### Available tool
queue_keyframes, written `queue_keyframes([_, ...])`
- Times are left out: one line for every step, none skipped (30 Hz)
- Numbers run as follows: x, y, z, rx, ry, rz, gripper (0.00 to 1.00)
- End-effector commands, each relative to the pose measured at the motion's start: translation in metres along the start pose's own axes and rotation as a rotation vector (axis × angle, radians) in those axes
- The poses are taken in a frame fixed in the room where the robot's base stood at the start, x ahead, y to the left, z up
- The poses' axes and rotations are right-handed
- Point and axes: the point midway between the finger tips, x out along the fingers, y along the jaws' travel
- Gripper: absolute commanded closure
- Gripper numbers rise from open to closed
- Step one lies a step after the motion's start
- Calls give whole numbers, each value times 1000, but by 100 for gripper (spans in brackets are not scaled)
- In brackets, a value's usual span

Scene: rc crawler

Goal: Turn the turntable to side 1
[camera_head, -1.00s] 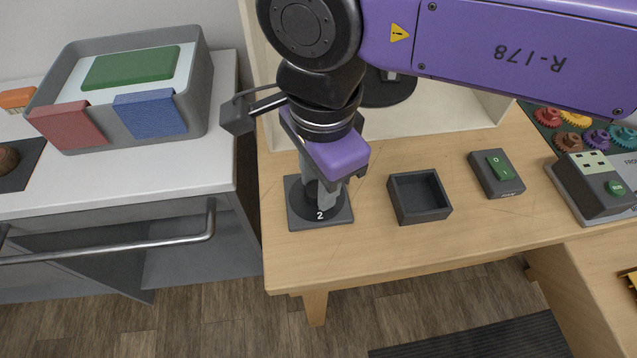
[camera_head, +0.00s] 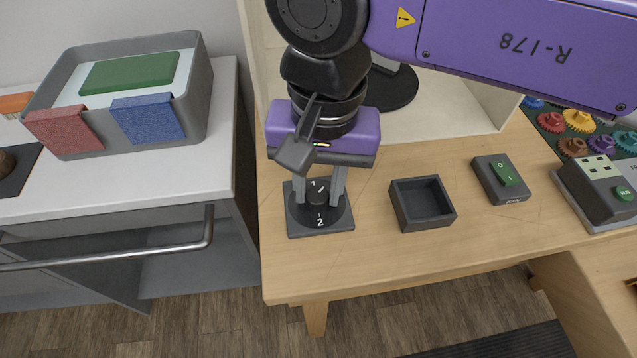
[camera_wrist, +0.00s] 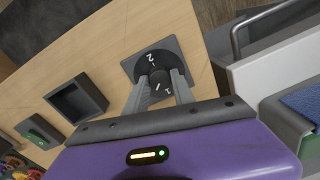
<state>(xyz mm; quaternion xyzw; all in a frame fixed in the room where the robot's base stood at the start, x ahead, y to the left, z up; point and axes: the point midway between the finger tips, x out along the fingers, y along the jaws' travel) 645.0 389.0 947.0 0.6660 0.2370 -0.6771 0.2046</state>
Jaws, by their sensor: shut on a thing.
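The turntable (camera_head: 335,216) is a black round disc on a dark square base at the table's left front. Its figure 2 faces the table's front edge and its figure 1 is on the far side, under my gripper. A small dark knob with a white line stands at its centre. My gripper (camera_head: 320,201) points down over the turntable, with its two grey fingers on opposite sides of the knob, shut on the turntable. The wrist view also shows the turntable (camera_wrist: 141,68) between and beyond the fingers (camera_wrist: 159,88). The exact finger contact is hard to see.
A small empty black tray (camera_head: 442,217) lies right of the turntable, then a green switch box (camera_head: 515,190). A controller box (camera_head: 590,209) stands farther right. A grey bin (camera_head: 195,84) with coloured cloths is on the white counter at left. A pale cabinet is behind.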

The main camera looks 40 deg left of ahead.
Motion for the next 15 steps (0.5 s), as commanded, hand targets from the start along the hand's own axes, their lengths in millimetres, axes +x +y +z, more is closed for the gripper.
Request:
queue_keyframes([-2, -1, 0, -46, 0, -3, 100])
queue_keyframes([-2, -1, 0, -74, -1, -3, 100])
queue_keyframes([-2, -1, 0, -112, -3, -3, 100])
queue_keyframes([-2, -1, 0, -141, -5, -2, 100])
queue_keyframes([-2, -1, -1, -169, -6, -2, 100])
queue_keyframes([-2, -1, -1, -207, -8, -2, 100])
queue_keyframes([-2, -1, -1, -235, -9, -2, 100])
queue_keyframes([-2, -2, -1, -264, -11, -2, 100])
queue_keyframes([-2, -2, -1, -301, -12, -2, 100])
queue_keyframes([-2, -2, -1, -329, -14, -2, 100])
queue_keyframes([-2, -2, -1, -357, -15, -2, 100])
queue_keyframes([-2, -2, -1, -394, -16, -2, 100])
queue_keyframes([-2, -2, -1, -421, -18, -2, 100])
queue_keyframes([-2, -2, -1, -448, -19, -2, 100])
queue_keyframes([-2, -2, -1, -483, -21, -2, 100])
